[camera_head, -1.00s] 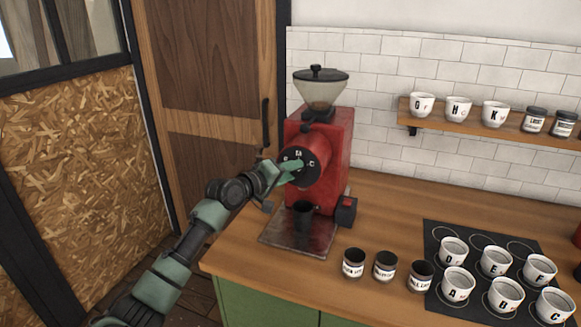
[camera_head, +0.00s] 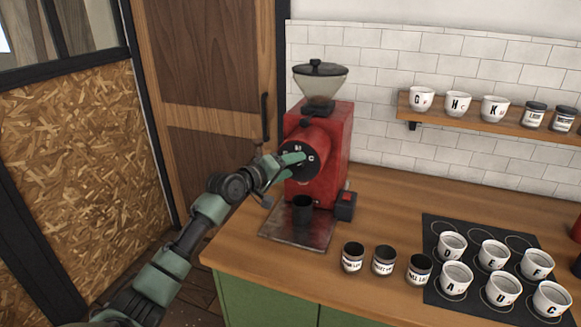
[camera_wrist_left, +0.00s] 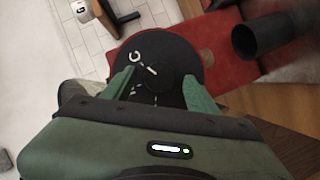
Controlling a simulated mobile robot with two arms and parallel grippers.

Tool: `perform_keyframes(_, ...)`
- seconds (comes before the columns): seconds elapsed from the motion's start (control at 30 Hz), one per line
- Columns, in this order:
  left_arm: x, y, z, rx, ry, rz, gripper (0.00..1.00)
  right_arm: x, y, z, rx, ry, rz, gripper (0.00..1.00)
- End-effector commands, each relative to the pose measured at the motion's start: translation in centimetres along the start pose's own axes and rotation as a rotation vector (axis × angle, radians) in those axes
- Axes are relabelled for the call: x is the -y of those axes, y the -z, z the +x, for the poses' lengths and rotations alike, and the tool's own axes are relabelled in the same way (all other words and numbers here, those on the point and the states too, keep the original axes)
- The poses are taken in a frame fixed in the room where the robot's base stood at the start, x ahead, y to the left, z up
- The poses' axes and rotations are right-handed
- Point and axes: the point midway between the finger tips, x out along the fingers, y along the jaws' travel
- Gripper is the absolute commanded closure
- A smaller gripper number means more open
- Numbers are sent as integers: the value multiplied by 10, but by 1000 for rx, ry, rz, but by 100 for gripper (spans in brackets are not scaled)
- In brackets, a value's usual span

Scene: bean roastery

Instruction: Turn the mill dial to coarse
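The red mill (camera_head: 330,150) stands on the wooden counter with a black round dial (camera_head: 312,160) on its front. Small white letters on the dial are partly blocked by my gripper. My left gripper (camera_head: 294,166) is at the dial face, coming from the lower left. In the left wrist view its green fingers (camera_wrist_left: 161,92) are spread to either side of the dial's dark centre knob, with gaps between. A white line marks the knob, near a white letter like C or G on the dial disc (camera_wrist_left: 182,55). My right gripper is not in view.
Several dark jars (camera_head: 384,260) and a black mat (camera_head: 440,232) with lettered cups are to the right. A wall shelf (camera_head: 470,118) holds cups and jars.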

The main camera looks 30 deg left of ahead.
Motion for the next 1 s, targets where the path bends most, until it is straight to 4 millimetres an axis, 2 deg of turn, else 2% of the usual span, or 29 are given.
perform_keyframes(0.17,2,0,-13,-1,-1,1,42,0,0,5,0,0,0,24)
perform_keyframes(0.4,3,-2,-52,1,1,4,42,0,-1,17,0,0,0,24)
perform_keyframes(0.6,2,-1,-74,0,1,2,42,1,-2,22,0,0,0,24)
perform_keyframes(1.0,0,0,-78,0,1,1,42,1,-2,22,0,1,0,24)
